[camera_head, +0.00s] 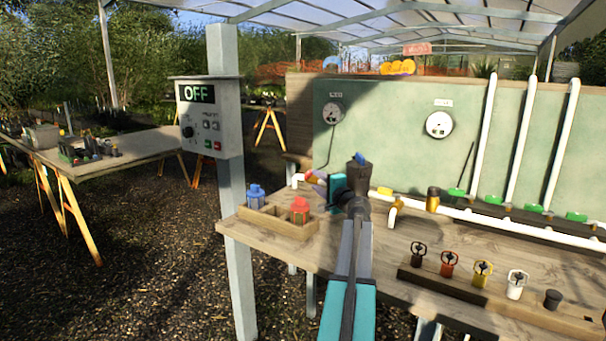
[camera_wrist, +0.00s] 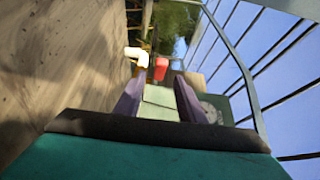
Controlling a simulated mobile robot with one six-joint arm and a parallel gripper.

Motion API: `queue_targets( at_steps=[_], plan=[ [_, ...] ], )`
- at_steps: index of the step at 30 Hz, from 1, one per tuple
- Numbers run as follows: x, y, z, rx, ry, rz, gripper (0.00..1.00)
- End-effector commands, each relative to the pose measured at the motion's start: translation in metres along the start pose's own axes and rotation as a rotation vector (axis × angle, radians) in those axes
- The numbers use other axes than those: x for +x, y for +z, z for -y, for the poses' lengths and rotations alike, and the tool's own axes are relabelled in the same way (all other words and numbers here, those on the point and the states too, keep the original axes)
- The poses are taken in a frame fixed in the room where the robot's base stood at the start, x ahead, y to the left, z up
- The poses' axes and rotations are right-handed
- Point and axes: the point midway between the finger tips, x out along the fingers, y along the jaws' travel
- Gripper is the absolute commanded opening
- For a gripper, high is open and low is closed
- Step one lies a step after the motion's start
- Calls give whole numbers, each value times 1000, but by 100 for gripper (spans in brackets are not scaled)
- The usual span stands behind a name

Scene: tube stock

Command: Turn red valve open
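The red valve handle (camera_head: 311,176) is near the left end of the white pipe (camera_head: 297,179) at the back of the bench. In the wrist view, the red handle (camera_wrist: 161,68) lies ahead of my fingertips, roughly in line with the gap between them, beside a white pipe end (camera_wrist: 137,54). My gripper (camera_wrist: 157,82) is open, with two purple fingers apart and nothing visible between them. In the head view, my gripper (camera_head: 322,182) points left, close to the handle. My wrist partly hides the pipe. Contact with the handle cannot be told.
A wooden tray (camera_head: 262,228) with blue (camera_head: 255,196) and red (camera_head: 299,211) pieces sits at the bench's left end. A post carries a control box (camera_head: 209,120) reading OFF. Green valves (camera_head: 493,199) line the pipe. A rack (camera_head: 490,298) of several coloured parts stands in front.

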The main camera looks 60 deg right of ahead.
Motion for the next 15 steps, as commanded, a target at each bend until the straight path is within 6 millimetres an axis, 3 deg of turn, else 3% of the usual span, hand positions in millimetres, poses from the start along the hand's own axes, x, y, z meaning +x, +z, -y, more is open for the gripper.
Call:
queue_targets(
  at_steps=[15],
  plan=[
    [58,0,0,0,0,1,36]
  ],
)
